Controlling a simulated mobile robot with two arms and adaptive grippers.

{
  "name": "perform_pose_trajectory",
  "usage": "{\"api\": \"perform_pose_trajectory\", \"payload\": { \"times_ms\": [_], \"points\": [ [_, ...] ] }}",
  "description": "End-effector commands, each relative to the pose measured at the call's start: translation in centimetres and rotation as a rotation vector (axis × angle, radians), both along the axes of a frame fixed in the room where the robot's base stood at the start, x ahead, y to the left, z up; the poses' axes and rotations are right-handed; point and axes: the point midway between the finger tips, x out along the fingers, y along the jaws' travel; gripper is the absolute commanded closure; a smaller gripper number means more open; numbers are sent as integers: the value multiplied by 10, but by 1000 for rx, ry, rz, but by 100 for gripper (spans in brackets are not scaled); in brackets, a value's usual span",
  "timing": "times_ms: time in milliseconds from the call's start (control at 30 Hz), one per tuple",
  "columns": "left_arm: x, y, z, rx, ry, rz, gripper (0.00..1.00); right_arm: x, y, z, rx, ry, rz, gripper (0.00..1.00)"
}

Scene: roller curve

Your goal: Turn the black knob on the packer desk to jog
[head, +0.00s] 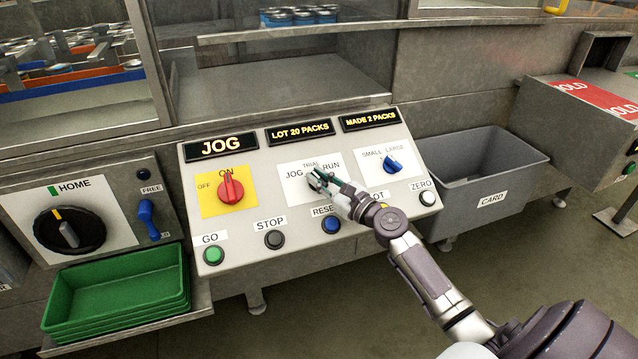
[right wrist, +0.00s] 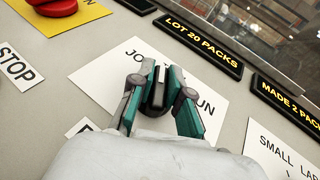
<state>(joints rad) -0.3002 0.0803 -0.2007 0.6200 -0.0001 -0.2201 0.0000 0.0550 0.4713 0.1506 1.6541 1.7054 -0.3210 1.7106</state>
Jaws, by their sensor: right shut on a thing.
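The packer desk (head: 240,258) has a sloped grey panel with a white plate marked JOG, TRIAL and RUN (head: 296,193). My right gripper (head: 321,179) reaches this plate from the lower right and mostly covers the black knob there. In the right wrist view the dark knob (right wrist: 155,98) shows between the two teal-padded fingers of the gripper (right wrist: 159,80), which is shut on it. The knob's pointer direction is hard to make out. The left display (head: 221,145) reads JOG. My left gripper is not in view.
Left of the knob is a red switch (head: 230,187) on a yellow plate; right is a blue SMALL/LARGE knob (head: 391,164). Several push buttons line the panel's front. Green trays (head: 117,300) sit at left, a grey CARD bin (head: 480,170) at right.

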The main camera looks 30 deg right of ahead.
Motion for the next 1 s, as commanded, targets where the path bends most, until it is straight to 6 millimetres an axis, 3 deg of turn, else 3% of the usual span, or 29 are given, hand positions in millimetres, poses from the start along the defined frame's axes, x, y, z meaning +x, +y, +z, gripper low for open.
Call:
{"api": "perform_pose_trajectory", "payload": {
  "times_ms": [33,633,667,800,1000],
  "points": [
    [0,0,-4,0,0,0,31,-1,1,-9,-7,16,15,100],
    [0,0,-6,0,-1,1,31,-1,2,-9,-27,23,54,100],
    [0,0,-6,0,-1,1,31,-1,2,-9,-27,23,54,82],
    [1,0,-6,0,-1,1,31,-1,1,-8,-27,22,51,59],
    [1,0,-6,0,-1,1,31,-1,0,-6,-27,18,49,58]
  ]
}}
